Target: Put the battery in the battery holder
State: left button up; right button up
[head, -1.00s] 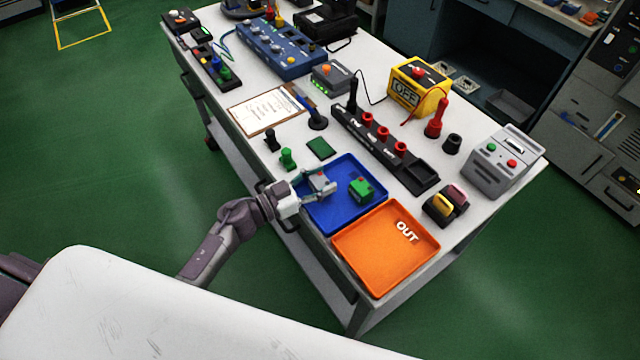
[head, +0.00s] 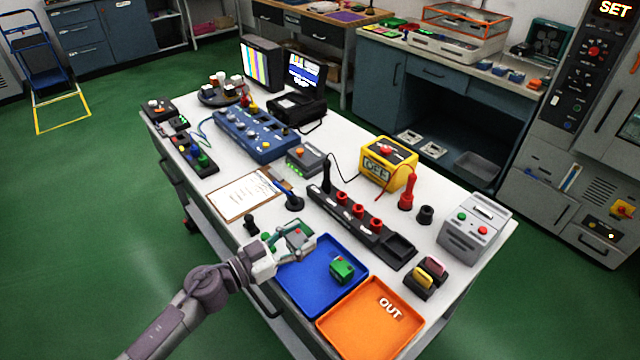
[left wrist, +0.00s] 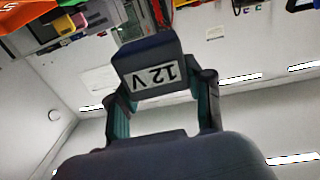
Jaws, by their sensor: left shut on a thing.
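My left gripper (head: 296,240) is shut on a grey block, the battery (head: 299,238), above the upper left edge of the blue tray (head: 296,289). In the left wrist view the battery (left wrist: 147,52) is dark, bears an upside-down "12 V" label and sits between the two fingertips. A green block (head: 342,268) with a red top part lies in the blue tray. A long black rack (head: 372,238) with red knobs has an empty square recess at its near right end. I cannot tell for certain which thing is the battery holder. My right gripper is out of view.
An orange OUT tray (head: 345,334) adjoins the blue tray. A black stand with yellow and pink blocks (head: 428,275), a grey box with buttons (head: 475,228) and a yellow OFF unit (head: 388,165) stand to the right. A clipboard (head: 240,197) lies left of the rack.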

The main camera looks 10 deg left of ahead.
pick_arm(q)
jog(key=shift+s+d+r, duration=0.15)
jog(key=shift+r, duration=0.05)
jog(key=s+a+r+n+t+y, duration=0.2)
jog(key=s+r+n+y, duration=0.1)
jog(key=s+y, duration=0.3)
jog(key=s+a+r+n+t+y, duration=0.2)
jog(key=s+r+n+y, duration=0.2)
jog(key=s, duration=0.4)
jog(key=shift+s+a+n+t+y, duration=0.15)
jog(key=shift+a+n+t+y, duration=0.15)
jog(key=shift+n+y, duration=0.55)
jog(key=shift+a, duration=0.1)
jog(key=shift+f, duration=0.1)
jog(key=shift+d+m, duration=0.2)
jog(key=shift+m, duration=0.05)
